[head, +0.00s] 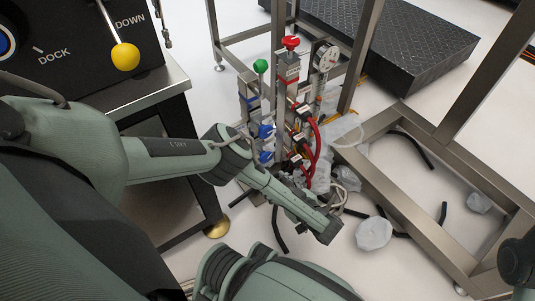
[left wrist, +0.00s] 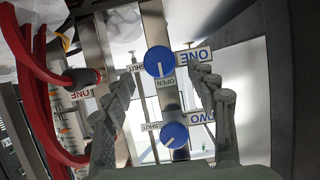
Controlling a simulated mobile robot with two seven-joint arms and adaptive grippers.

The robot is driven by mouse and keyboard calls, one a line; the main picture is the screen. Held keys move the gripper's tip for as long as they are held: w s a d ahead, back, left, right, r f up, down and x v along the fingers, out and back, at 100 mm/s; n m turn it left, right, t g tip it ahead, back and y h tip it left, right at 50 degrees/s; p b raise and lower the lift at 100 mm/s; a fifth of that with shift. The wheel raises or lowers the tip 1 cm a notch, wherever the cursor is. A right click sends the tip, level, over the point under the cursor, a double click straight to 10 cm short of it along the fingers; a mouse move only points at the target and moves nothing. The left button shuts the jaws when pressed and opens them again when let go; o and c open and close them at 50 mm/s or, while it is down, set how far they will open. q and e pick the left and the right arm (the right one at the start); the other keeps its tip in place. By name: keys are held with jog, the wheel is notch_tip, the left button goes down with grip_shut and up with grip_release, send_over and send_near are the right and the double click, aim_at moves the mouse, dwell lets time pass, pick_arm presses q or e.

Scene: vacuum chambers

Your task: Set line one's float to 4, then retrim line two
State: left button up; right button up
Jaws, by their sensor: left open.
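My left gripper (left wrist: 164,82) is open and empty in the left wrist view, its fingers framing two blue knobs. In the head view the blue knobs (head: 265,131) are on the valve panel, beyond my left arm. My right gripper is not in view.
The panel carries a green knob (head: 260,66), a red top knob (head: 290,42), a round gauge (head: 327,58) and red hoses (head: 316,150). A metal frame (head: 440,170) stands right. Crumpled clear plastic (head: 374,233) and black tubes lie on the floor. A control box (head: 90,40) is left.

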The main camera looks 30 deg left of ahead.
pick_arm(q)
jog(key=b+x, duration=0.1)
jog(key=x, duration=0.4)
jog(key=shift+f, duration=0.15)
jog(key=c, duration=1.2)
jog(key=shift+g, duration=0.3)
jog(key=shift+w+d+m+g, duration=0.1)
jog(key=shift+m+g, duration=0.3)
jog(key=shift+m, duration=0.4)
jog(key=shift+m+g+y, duration=0.7)
jog(key=shift+m+g, duration=0.2)
jog(key=shift+m, duration=0.6)
